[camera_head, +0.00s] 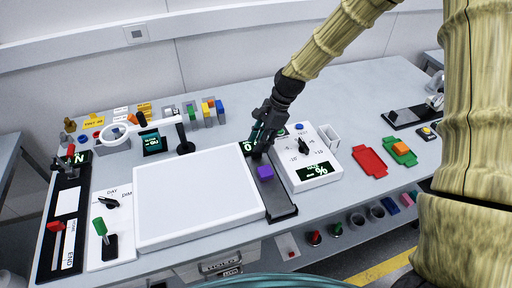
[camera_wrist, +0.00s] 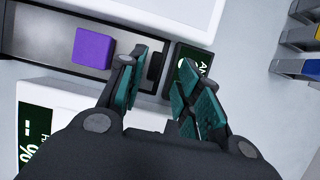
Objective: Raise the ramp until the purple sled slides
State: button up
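The ramp is a long dark grey track (camera_head: 284,212) between the white light panel and a white control box. It looks low and about flat. The purple sled (camera_head: 265,172) is a small block on it, toward its far end. In the wrist view the sled (camera_wrist: 93,47) sits on the ramp (camera_wrist: 38,32), left of my fingers. My gripper (camera_head: 259,146) is at the ramp's far end. In the wrist view my gripper (camera_wrist: 163,64) has its teal fingers apart, with a black piece at the ramp's end (camera_wrist: 155,66) between them. I cannot tell whether either finger touches it.
The white light panel (camera_head: 197,197) lies left of the ramp. The control box (camera_head: 303,160) with a knob is close on its right. A small display (camera_wrist: 187,68) is by my right finger.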

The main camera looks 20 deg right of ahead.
jog(key=shift+w+a+f, duration=0.1)
jog(key=shift+a+f, duration=0.1)
jog(key=shift+f, duration=0.3)
jog(key=shift+a+f, duration=0.15)
jog(key=shift+f, duration=0.1)
jog(key=shift+s+a+f+p, duration=0.2)
jog(key=shift+s+p, duration=0.15)
jog(key=shift+s, duration=0.4)
jog(key=shift+a+f, duration=0.1)
jog(key=shift+f, duration=0.15)
jog(key=shift+w+a+f, duration=0.1)
jog(key=shift+w+f, duration=0.4)
jog(key=shift+s+r, duration=0.2)
jog(key=shift+s, duration=0.1)
jog(key=shift+c, duration=0.4)
jog(key=shift+w+f, duration=0.1)
jog(key=shift+w, duration=0.05)
grip_shut()
